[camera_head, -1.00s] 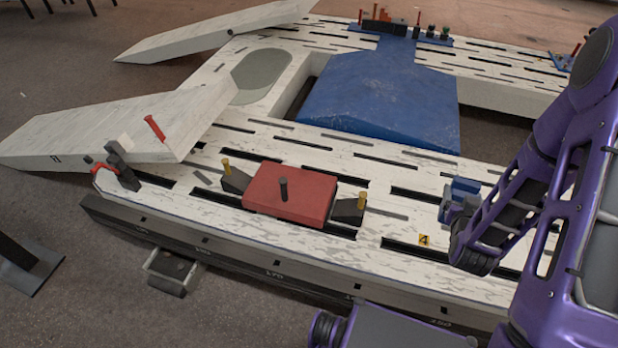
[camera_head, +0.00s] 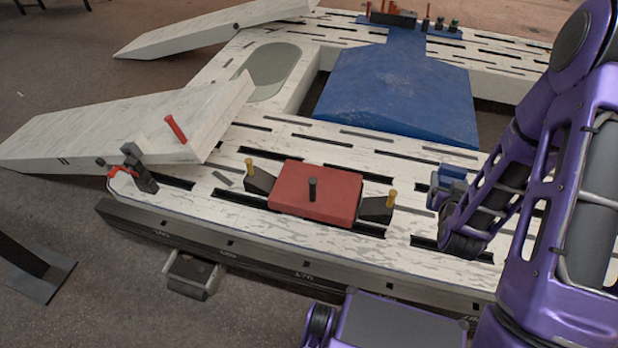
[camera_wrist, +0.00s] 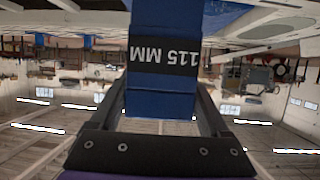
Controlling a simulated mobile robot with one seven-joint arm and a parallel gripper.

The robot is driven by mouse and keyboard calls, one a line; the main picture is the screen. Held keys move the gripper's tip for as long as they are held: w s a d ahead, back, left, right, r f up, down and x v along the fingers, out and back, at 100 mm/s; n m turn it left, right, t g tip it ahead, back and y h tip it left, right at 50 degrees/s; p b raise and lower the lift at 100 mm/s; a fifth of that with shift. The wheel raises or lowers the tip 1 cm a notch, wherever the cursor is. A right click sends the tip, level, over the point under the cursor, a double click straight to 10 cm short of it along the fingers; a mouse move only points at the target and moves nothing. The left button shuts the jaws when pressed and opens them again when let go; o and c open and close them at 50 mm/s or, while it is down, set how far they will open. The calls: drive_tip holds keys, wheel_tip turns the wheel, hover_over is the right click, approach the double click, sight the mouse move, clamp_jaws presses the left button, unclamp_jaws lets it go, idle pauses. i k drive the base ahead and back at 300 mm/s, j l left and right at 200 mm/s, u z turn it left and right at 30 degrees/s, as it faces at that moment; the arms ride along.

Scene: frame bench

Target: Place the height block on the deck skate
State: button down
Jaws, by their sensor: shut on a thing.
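The height block (camera_wrist: 162,88) is blue with a dark band marked "115 MM", seen upside down in the wrist view. My gripper (camera_wrist: 163,112) is shut on it, with a dark finger on each side. In the head view the blue block (camera_head: 453,172) shows beside my purple wrist, over the right part of the white bench; its exact height above the deck is hard to tell. A flat red slab with a black upright pin, which looks like the deck skate (camera_head: 335,196), lies on the deck left of my gripper. Nothing else is on its top.
Dark wedges with yellow pins flank the slab, left (camera_head: 260,180) and right (camera_head: 376,210). A dark clamp (camera_head: 140,168) stands at the bench's left corner. A white ramp (camera_head: 110,130) lies left, and a blue panel (camera_head: 400,95) behind.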

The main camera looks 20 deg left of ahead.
sight(341, 191)
drive_tip(key=j+u, duration=0.1)
drive_tip(key=j, duration=1.5)
